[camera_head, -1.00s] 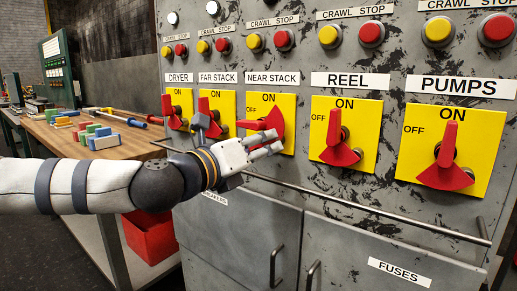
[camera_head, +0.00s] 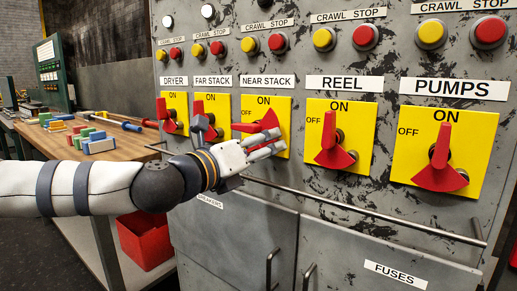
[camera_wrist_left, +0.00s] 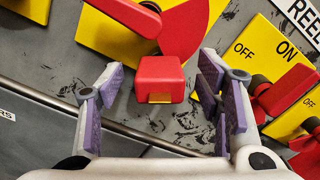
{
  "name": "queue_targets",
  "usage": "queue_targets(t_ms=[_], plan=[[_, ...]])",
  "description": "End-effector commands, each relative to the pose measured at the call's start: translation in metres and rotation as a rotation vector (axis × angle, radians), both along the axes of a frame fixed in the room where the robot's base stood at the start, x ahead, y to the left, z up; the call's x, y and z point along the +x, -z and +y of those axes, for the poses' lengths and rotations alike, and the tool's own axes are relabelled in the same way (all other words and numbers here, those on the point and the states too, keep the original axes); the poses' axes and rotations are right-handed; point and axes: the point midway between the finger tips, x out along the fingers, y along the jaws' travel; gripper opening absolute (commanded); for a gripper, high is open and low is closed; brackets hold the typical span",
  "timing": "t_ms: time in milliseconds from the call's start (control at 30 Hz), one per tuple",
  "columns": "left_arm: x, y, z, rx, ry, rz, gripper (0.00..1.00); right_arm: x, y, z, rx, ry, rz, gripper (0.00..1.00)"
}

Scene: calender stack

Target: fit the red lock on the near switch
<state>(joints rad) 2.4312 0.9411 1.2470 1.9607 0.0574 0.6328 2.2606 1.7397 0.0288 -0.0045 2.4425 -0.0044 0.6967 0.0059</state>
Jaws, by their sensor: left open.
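The near stack switch (camera_head: 262,122) has a yellow plate and a red handle turned to the left, unlike the upright reel handle. It shows at the top of the left wrist view, with its red fan-shaped part (camera_wrist_left: 188,28). The red lock (camera_wrist_left: 160,78) is a small block with a yellowish patch on its underside, close below that fan. I cannot tell whether its shackle passes through the switch. My left gripper (camera_head: 275,144) is open in front of the switch, its fingers on both sides of the lock with gaps. The gripper hides the lock in the head view. My right gripper is not in view.
The reel switch (camera_head: 340,135) and pumps switch (camera_head: 447,150) stand to the right, the far stack and dryer switches to the left. A metal rail (camera_head: 360,212) runs below the plates. A wooden bench (camera_head: 128,145) with coloured blocks and a red bin (camera_head: 145,240) are at left.

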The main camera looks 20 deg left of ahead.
Motion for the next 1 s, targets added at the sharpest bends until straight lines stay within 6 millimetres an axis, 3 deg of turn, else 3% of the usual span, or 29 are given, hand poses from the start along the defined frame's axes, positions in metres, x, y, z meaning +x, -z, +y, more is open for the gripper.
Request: queue_targets(t_ms=[467, 1000], plan=[[-0.002, 0.000, 0.001, 0.000, 0.000, 0.000, 0.60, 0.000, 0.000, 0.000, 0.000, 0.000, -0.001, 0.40], [-0.049, -0.001, 0.018, -0.001, 0.000, -0.001, 0.60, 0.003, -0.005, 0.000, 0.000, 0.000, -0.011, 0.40]])
